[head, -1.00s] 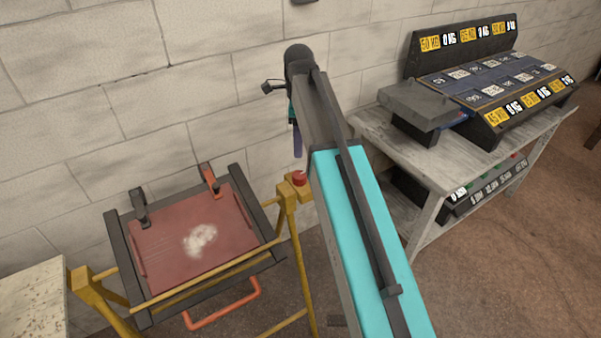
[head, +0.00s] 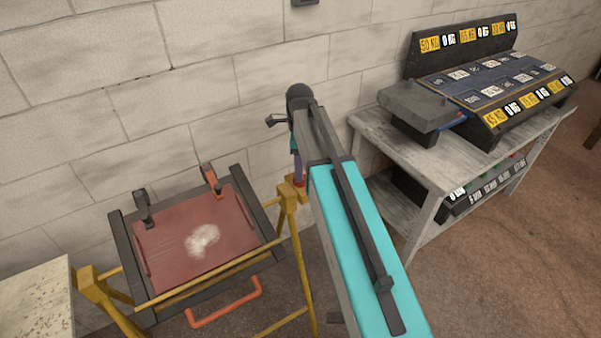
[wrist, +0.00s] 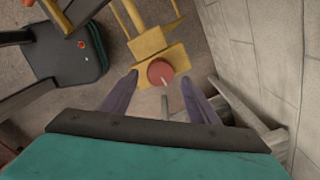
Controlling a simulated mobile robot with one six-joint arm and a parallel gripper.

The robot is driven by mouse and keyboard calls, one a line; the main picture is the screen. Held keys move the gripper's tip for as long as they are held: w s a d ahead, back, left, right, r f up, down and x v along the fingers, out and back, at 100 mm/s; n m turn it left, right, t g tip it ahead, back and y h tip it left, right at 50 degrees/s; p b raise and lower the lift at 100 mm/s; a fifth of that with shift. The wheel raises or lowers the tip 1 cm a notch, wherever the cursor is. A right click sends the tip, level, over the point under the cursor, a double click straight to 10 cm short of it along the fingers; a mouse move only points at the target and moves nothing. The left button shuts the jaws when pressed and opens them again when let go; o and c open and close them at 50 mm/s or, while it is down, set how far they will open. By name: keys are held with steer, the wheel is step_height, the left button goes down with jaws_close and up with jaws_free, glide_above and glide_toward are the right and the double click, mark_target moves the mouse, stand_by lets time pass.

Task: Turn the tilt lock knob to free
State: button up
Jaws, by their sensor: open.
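The tilt lock knob (wrist: 160,72) is a round red knob with a pale pointer line, mounted on a yellow bracket (wrist: 150,48). In the head view the knob (head: 300,182) shows as a small red patch at the top of the yellow stand's right post, partly hidden by my arm. My gripper (wrist: 160,78) is open, with its two purple fingers on either side of the knob in the wrist view. In the head view my gripper (head: 298,167) is just above the knob. I cannot tell whether the fingertips reach down around it or touch it.
The yellow stand carries a tilted dark frame with a red panel (head: 165,240), a white smear, two clamps and an orange handle (head: 228,307). A grey bench (head: 385,130) with a labelled rack stands right. A block wall is close behind. A pale tabletop (head: 35,300) is at lower left.

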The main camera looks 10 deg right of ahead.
steer(key=shift+f+p, duration=0.45)
steer(key=shift+f, duration=1.6)
steer(key=c, duration=1)
steer(key=shift+c, duration=0.2)
